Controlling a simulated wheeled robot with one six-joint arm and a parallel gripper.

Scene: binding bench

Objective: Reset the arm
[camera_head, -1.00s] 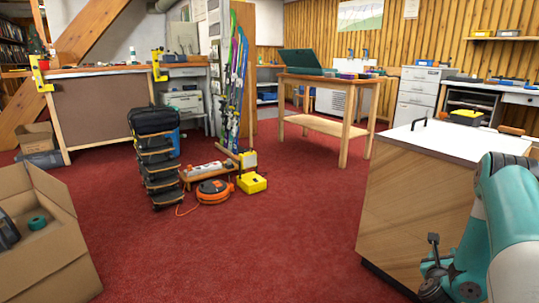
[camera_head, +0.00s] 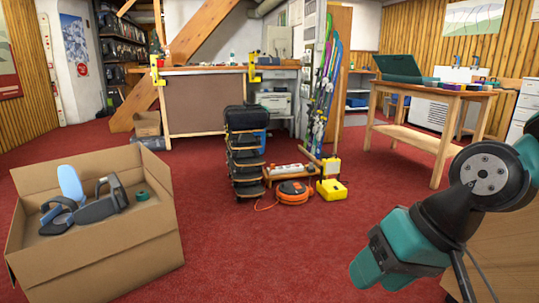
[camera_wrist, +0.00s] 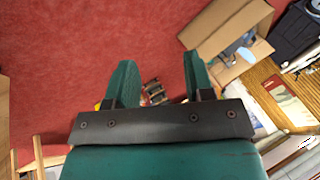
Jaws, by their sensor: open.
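My gripper (camera_wrist: 161,72) shows in the wrist view with its two green fingers apart and nothing held between them. It hangs above the red carpet, with floor items visible far beyond the gap. In the head view my teal and black arm (camera_head: 440,215) is bent at the right side. I cannot make out the gripper's fingers in that view.
An open cardboard box (camera_head: 105,255) with binding parts stands at the left; it also shows in the wrist view (camera_wrist: 232,22). A dark tray stack (camera_head: 245,165), an orange cable reel (camera_head: 292,192) and a yellow case (camera_head: 331,190) stand mid-floor. A wooden table (camera_head: 418,137) stands behind. Carpet between is clear.

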